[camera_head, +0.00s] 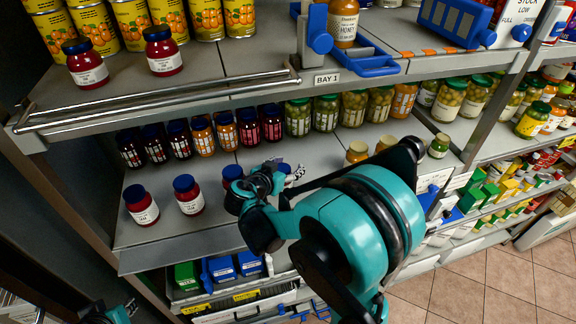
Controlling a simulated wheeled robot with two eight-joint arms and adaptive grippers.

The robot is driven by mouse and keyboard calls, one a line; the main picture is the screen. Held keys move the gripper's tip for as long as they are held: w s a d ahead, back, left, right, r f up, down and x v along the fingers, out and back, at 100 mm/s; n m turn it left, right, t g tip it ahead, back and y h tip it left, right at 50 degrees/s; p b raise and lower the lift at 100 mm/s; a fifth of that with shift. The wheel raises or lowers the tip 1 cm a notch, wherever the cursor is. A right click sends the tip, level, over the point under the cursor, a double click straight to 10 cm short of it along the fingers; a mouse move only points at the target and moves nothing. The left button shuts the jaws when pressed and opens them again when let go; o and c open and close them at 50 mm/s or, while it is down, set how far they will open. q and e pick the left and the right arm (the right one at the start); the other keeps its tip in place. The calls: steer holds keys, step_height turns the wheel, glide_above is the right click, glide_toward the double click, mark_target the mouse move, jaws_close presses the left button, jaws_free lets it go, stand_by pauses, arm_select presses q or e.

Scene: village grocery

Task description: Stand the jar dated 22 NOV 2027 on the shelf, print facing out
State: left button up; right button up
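Red jars with blue lids and white labels stand on the middle shelf: one at the left (141,205), one beside it (188,195), and a third (231,174) partly hidden by my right gripper. Another blue lid (284,168) shows behind the fingers. My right gripper (284,180) is low over this shelf; its arm hides most of it, so its grip is unclear. Two similar jars (85,66) (163,52) stand on the upper shelf. The label dates are too small to read.
The middle shelf (150,235) has a back row of dark and orange jars (202,137) and green jars (298,117). A metal rail (160,100) edges the upper shelf. A blue holder (365,65) stands near a honey jar (343,22). Boxes fill the lower shelf.

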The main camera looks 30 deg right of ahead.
steer(key=s+a+r+n, duration=0.1)
steer(key=s+a, duration=0.1)
steer(key=s, duration=0.1)
steer(key=s+a+y, duration=0.1)
steer(key=s+a, duration=0.1)
steer(key=a, duration=0.1)
steer(key=s+a+r+n+y, duration=0.1)
steer(key=s+a, duration=0.2)
steer(key=shift+s+a+r+n+g+b, duration=0.25)
steer(key=shift+s+r+n+g+b, duration=0.05)
steer(key=shift+s+g, duration=0.1)
steer(key=s+f+n+y, duration=0.1)
steer(key=s+a+f+n+y, duration=0.1)
steer(key=s+y, duration=0.1)
steer(key=s+f+n+y, duration=0.1)
steer(key=s+n, duration=0.1)
steer(key=shift+s+a+g, duration=0.1)
steer(key=shift+a+g, duration=0.05)
steer(key=shift+g, duration=0.15)
steer(key=s+a+n+t+y, duration=0.1)
steer(key=s+a+n+y, duration=0.4)
steer(key=shift+a+f, duration=0.15)
steer(key=shift+a, duration=0.2)
